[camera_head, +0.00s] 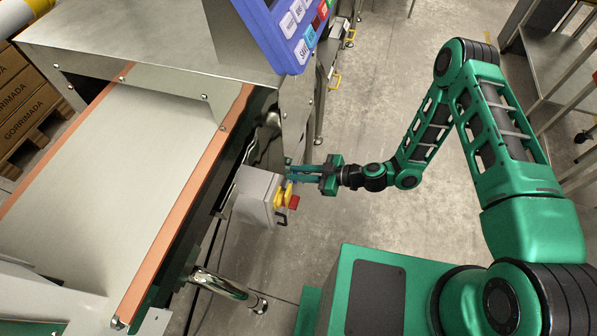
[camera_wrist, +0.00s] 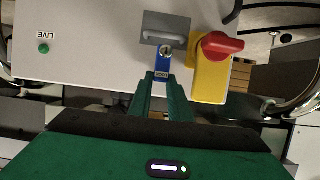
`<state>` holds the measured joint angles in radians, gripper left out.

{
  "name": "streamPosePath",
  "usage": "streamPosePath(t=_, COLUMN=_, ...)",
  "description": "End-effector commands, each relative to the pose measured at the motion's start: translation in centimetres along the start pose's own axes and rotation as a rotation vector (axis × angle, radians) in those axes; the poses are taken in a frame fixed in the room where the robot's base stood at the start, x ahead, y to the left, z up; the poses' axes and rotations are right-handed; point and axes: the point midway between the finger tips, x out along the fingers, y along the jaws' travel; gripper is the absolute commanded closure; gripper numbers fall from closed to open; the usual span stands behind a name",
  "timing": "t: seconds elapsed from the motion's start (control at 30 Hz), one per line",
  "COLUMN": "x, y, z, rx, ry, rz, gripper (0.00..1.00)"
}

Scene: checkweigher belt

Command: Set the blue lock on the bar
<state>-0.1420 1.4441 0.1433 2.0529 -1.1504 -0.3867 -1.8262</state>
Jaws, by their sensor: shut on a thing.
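My gripper (camera_wrist: 160,84) is shut on the blue lock (camera_wrist: 162,67), which carries a white label at its lower end. In the wrist view the lock's top overlaps the lower part of a grey plate (camera_wrist: 150,23) on the pale control box. A horizontal bar (camera_wrist: 163,36) stands out on this plate just above the lock. I cannot tell whether the lock's shackle is around the bar, touching it or in front of it. In the head view my gripper (camera_head: 292,171) is at the right side of the box (camera_head: 256,194), and the lock is too small to make out clearly.
A red rotary handle (camera_wrist: 221,45) on a yellow plate (camera_wrist: 208,82) sits close to the right of the lock. A green light (camera_wrist: 43,48) marked LIVE is at the left. The belt (camera_head: 120,160) with orange edges lies left of the box. Open floor (camera_head: 330,215) lies right of it.

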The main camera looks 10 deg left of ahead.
Motion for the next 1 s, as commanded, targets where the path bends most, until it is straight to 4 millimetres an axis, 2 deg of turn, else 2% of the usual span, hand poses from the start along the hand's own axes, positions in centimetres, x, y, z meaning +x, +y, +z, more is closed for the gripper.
streamPosePath(t=1.0, x=0.9, y=0.0, z=2.4, rx=0.001, ry=0.001, rz=0.000, gripper=1.00)
